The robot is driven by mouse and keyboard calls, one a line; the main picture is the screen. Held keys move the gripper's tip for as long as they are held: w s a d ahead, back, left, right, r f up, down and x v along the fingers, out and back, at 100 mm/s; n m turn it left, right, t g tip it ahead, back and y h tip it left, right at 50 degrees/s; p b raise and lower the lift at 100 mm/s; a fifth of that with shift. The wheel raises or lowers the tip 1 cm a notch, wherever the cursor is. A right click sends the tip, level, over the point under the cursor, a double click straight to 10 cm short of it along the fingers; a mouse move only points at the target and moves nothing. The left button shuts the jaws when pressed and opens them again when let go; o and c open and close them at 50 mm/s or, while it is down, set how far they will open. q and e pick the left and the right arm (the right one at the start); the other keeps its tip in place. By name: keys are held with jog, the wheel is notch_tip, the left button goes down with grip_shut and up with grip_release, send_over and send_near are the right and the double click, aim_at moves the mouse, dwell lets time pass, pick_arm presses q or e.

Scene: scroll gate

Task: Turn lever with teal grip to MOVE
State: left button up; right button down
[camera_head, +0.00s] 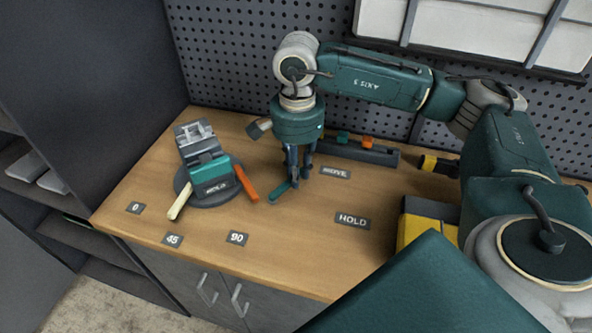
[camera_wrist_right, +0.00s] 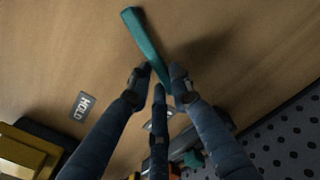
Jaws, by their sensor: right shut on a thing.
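The teal grip (camera_head: 282,191) is a slim bar low over the wooden bench, right of the vise-like device; in the wrist view it shows as a long teal bar (camera_wrist_right: 143,38). My right gripper (camera_head: 294,182) points straight down and is shut on one end of the bar; its fingers (camera_wrist_right: 160,82) meet around it in the wrist view. The lever's pivot is hidden behind the fingers. The MOVE label (camera_head: 335,172) lies just right of the gripper. The HOLD label (camera_head: 352,220) lies further right and nearer the front edge. My left gripper is not in view.
The vise-like device (camera_head: 207,165) on a round base has a cream lever (camera_head: 180,202) and an orange lever (camera_head: 246,183). Labels 0 (camera_head: 135,208), 45 (camera_head: 172,239) and 90 (camera_head: 237,238) lie before it. A dark rail (camera_head: 370,154) stands behind; a yellow-black box (camera_head: 414,225) stands right.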

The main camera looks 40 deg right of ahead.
jog(key=c, duration=1.5)
grip_release()
jog(key=shift+w+r, duration=0.1)
jog(key=shift+r, duration=0.05)
jog(key=shift+c, duration=0.2)
notch_tip(320, 180, up, 12)
